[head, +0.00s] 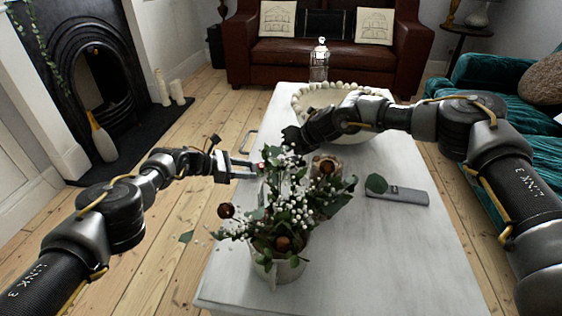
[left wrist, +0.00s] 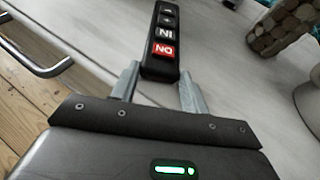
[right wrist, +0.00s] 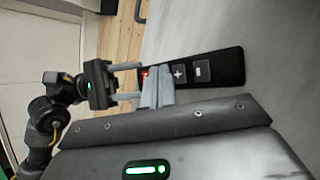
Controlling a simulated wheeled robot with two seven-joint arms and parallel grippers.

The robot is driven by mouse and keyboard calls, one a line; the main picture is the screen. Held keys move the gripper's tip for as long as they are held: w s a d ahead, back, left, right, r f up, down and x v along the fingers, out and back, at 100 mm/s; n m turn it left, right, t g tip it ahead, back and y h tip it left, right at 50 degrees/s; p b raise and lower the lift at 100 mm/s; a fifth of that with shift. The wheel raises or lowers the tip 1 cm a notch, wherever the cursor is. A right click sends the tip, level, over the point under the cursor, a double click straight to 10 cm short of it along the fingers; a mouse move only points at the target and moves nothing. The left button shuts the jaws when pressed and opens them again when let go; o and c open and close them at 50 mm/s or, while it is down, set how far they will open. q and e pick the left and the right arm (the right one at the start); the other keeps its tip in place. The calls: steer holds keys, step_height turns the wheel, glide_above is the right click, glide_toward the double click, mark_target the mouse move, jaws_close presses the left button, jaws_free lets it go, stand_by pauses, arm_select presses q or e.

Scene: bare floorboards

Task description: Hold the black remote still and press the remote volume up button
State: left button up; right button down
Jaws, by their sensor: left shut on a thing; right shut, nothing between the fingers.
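The black remote (left wrist: 163,35) lies on the white table (head: 420,270), its red button end toward my left gripper (left wrist: 160,74). The left fingers sit on both sides of that end, shut on it. In the head view my left gripper (head: 243,168) comes in at the table's left edge, and flowers hide most of the remote. In the right wrist view the remote (right wrist: 225,68) shows its plus button (right wrist: 180,73) and minus button (right wrist: 202,71). My right gripper (right wrist: 158,86) is shut and empty, its tips beside the plus button; contact cannot be told.
A potted plant with white flowers (head: 285,205) stands close in front of both grippers. A bowl with a bead rim (head: 355,135) and a glass bottle (head: 319,65) stand farther back. The table's near right is clear.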

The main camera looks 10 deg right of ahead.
mark_target(275, 160)
steer(key=shift+f, duration=0.65)
steer(key=shift+f, duration=0.1)
stand_by(1.6)
steer(key=shift+f, duration=0.3)
steer(key=shift+f, duration=0.45)
stand_by(0.6)
steer(key=shift+r, duration=0.85)
steer(key=shift+r, duration=2.5)
stand_by(0.9)
